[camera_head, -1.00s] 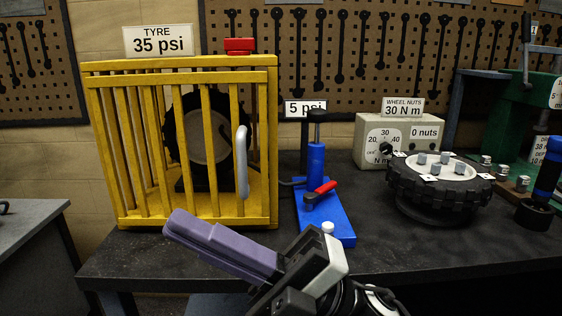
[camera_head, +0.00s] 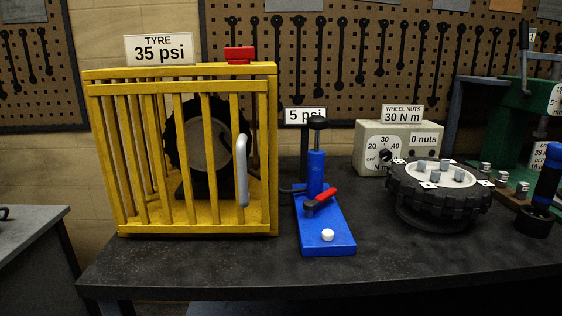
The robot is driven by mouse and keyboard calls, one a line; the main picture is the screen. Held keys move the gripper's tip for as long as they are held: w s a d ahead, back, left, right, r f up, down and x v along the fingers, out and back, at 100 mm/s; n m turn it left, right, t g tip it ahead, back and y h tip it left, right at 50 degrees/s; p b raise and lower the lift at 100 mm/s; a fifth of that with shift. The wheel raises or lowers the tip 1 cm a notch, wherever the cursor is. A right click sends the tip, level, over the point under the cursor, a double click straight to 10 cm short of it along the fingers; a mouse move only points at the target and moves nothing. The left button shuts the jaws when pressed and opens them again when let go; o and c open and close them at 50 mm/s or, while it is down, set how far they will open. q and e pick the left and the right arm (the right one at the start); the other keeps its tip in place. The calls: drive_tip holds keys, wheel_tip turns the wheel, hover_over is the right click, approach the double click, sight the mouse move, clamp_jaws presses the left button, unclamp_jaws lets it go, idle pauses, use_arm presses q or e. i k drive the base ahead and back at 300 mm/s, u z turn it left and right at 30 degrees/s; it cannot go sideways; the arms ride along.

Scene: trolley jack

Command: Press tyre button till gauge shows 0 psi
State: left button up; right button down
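A blue foot-pump-like unit (camera_head: 337,229) lies on the bench right of the yellow cage. A white round button (camera_head: 328,235) sits on the near end of its flat blue base. A red-handled lever (camera_head: 321,195) and an upright blue cylinder (camera_head: 316,173) with a black knob stand behind the button. The gauge sign (camera_head: 305,116) behind it reads 5 psi. A tyre (camera_head: 178,141) stands inside the cage, and the tyre sign (camera_head: 159,48) above reads 35 psi. Neither gripper is in view.
The yellow barred cage (camera_head: 187,87) with a grey handle (camera_head: 242,170) fills the left of the bench. A wheel-nut box (camera_head: 402,141) and a wheel with studs (camera_head: 431,205) stand to the right. The front of the dark bench (camera_head: 230,264) is clear.

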sight(327, 234)
drive_tip(key=k, duration=0.5)
drive_tip(key=z, duration=1.05)
drive_tip(key=i, duration=0.8)
drive_tip(key=u, duration=1.15)
